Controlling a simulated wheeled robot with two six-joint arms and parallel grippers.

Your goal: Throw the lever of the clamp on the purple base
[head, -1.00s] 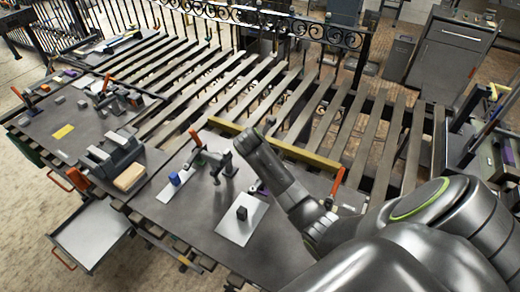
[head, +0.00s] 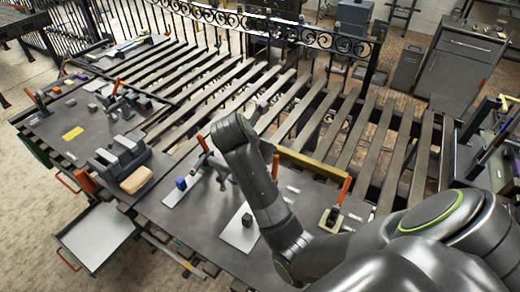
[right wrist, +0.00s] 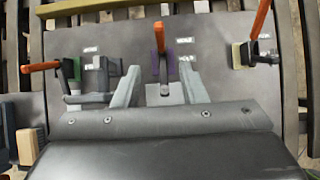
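In the right wrist view, the clamp with the purple base (right wrist: 187,68) is at the middle. In the head view only the lever's orange end (head: 275,166) shows beside my right arm; the rest of the clamp is hidden. My left gripper is not in view.
A green-based clamp with an orange lever (right wrist: 40,67) stands to the left, and a yellow-based clamp with an orange lever (right wrist: 262,18) to the right. A yellow bar (head: 312,163) edges the table. A white plate (head: 240,232) lies on the table nearer me.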

